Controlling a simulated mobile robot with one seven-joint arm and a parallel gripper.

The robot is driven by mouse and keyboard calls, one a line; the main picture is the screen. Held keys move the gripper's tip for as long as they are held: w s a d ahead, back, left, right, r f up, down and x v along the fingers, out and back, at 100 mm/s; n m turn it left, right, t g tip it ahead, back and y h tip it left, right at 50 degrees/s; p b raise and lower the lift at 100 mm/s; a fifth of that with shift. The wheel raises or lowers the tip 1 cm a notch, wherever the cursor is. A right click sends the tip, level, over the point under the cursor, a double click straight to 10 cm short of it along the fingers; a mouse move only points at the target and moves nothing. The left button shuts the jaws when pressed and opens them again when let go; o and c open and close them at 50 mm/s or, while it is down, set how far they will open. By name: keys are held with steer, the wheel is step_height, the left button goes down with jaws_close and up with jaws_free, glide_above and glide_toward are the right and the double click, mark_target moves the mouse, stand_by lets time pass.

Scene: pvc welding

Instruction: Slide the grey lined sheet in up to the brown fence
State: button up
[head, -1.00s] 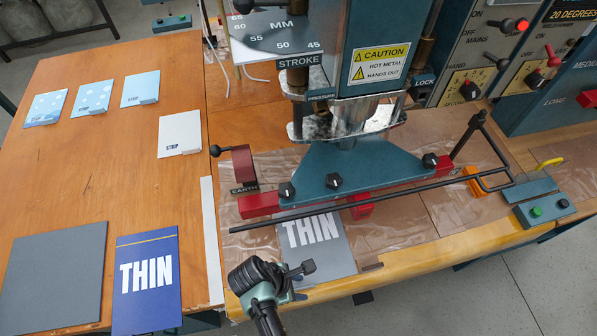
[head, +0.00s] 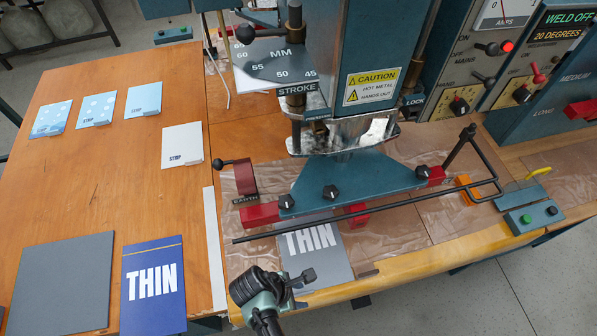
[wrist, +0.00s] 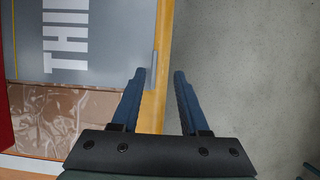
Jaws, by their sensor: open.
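A grey sheet (head: 322,262) printed THIN in white lies flat on the press bed, its far part hidden under the blue press head. My gripper (wrist: 160,78) is open and empty at that near edge. Its left fingertip is beside the tab, and I cannot tell if they touch. In the head view my gripper (head: 297,283) is at the sheet's near edge. I cannot make out the brown fence.
A long black bar (head: 350,212) crosses above the sheet, below the blue press head (head: 345,180). A plain grey sheet (head: 62,280) and a blue THIN sheet (head: 153,285) lie at left. Bare floor is at right.

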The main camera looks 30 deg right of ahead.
steer(key=s+a+r+p, duration=0.2)
steer(key=s+r+p, duration=0.1)
steer(key=s+p, duration=0.4)
steer(key=shift+s+a, duration=0.15)
steer(key=shift+s, duration=0.25)
steer(key=shift+r, duration=0.1)
stand_by(0.5)
